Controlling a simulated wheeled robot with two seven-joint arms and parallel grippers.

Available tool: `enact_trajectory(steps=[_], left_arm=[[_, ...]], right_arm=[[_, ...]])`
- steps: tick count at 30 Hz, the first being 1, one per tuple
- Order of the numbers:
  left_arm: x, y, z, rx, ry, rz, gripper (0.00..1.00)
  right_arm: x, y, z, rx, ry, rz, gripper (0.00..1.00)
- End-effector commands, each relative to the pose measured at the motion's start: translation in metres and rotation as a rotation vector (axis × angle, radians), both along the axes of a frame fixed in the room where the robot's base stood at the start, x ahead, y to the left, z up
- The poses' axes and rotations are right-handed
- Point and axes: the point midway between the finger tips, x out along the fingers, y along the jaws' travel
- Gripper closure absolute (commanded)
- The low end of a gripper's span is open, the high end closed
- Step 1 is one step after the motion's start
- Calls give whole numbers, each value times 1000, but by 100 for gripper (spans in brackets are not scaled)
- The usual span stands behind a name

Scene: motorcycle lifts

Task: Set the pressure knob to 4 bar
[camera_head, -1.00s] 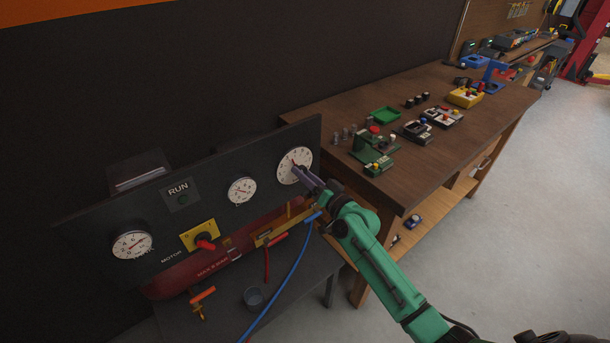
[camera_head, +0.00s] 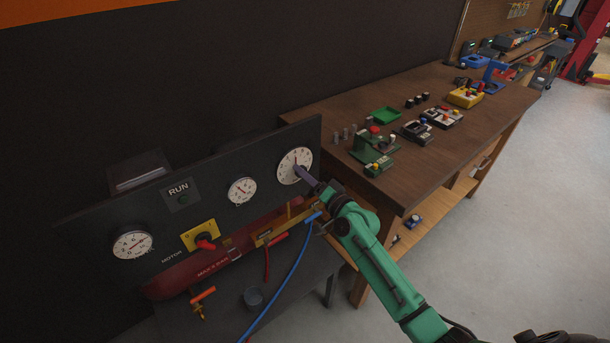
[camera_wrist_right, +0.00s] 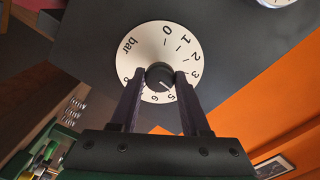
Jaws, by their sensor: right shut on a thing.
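The pressure knob (camera_wrist_right: 160,77) is a black round knob with a white mark, at the middle of a white dial (camera_wrist_right: 143,52) lettered "bar". The dial also shows at the right end of the dark panel in the head view (camera_head: 289,165). My right gripper (camera_wrist_right: 162,80) is shut on the knob, one finger on each side. The same gripper reaches the dial from the lower right in the head view (camera_head: 305,174). The mark points down and slightly right, close to the 5. The 4 is hidden behind a finger. My left gripper is out of view.
The panel (camera_head: 265,150) also carries two gauges (camera_head: 132,245) (camera_head: 242,191), a RUN lamp (camera_head: 183,199) and a red motor switch (camera_head: 205,243). A red tank (camera_head: 195,273) and a blue hose (camera_head: 285,282) lie below. A wooden workbench (camera_head: 330,105) stands right behind.

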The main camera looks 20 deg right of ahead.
Motion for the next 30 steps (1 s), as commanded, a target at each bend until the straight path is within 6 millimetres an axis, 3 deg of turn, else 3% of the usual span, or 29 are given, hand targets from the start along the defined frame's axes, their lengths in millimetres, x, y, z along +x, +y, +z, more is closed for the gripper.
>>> enact_trajectory(steps=[2,3,5,17,20,30], left_arm=[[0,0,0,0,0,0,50],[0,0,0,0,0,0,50],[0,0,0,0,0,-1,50],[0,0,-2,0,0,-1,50],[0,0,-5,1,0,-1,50],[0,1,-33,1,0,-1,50]], right_arm=[[-1,0,-2,-1,5,2,100],[-1,0,-2,-2,4,2,42],[-1,0,-2,-2,4,1,24],[-7,-3,-2,-2,1,0,24],[-22,-9,-4,-4,2,0,24],[-110,-43,-7,-6,4,2,24]])
